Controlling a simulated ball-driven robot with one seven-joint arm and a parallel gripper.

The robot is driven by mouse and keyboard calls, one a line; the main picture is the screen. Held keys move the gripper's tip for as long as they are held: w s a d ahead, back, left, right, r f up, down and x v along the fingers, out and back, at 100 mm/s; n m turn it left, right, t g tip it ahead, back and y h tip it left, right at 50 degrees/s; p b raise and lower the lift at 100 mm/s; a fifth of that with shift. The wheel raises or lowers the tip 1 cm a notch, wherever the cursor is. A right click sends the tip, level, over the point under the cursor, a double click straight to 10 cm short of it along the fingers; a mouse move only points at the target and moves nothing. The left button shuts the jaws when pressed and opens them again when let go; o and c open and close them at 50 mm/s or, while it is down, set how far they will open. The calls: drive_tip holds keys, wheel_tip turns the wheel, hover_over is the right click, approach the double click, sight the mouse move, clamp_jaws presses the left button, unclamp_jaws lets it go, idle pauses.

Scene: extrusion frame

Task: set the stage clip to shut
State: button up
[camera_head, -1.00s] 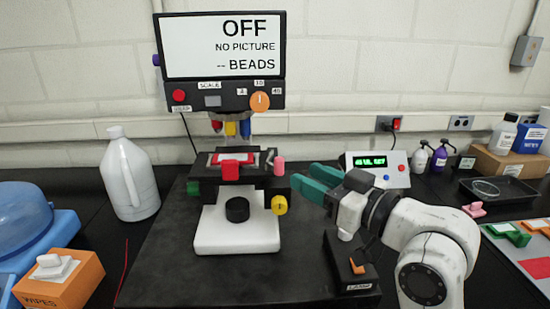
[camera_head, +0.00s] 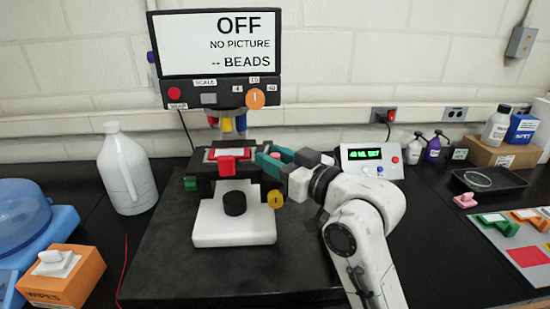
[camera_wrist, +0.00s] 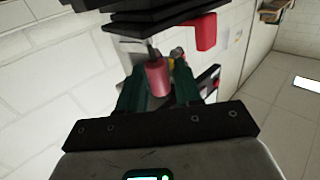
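The black microscope stage (camera_head: 205,170) carries a slide with a red border (camera_head: 224,154) and a red block (camera_head: 228,165) at its front edge. A pink knob (camera_head: 276,155), seemingly the stage clip's handle, is mostly hidden behind my gripper (camera_head: 273,156) at the stage's right side. In the wrist view the pink knob (camera_wrist: 157,77) stands on a thin stem between the green fingers of my gripper (camera_wrist: 160,92). The fingers look apart, with the knob between them; I cannot tell whether either touches it. The red block (camera_wrist: 205,32) shows above right there.
The monitor (camera_head: 218,45) above reads OFF, NO PICTURE. A yellow knob (camera_head: 275,199) lies just below my gripper. Coloured objective lenses (camera_head: 227,124) hang above the stage. A green-display box (camera_head: 371,160) stands behind right. A white jug (camera_head: 126,168) stands left.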

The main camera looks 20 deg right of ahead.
clamp_jaws()
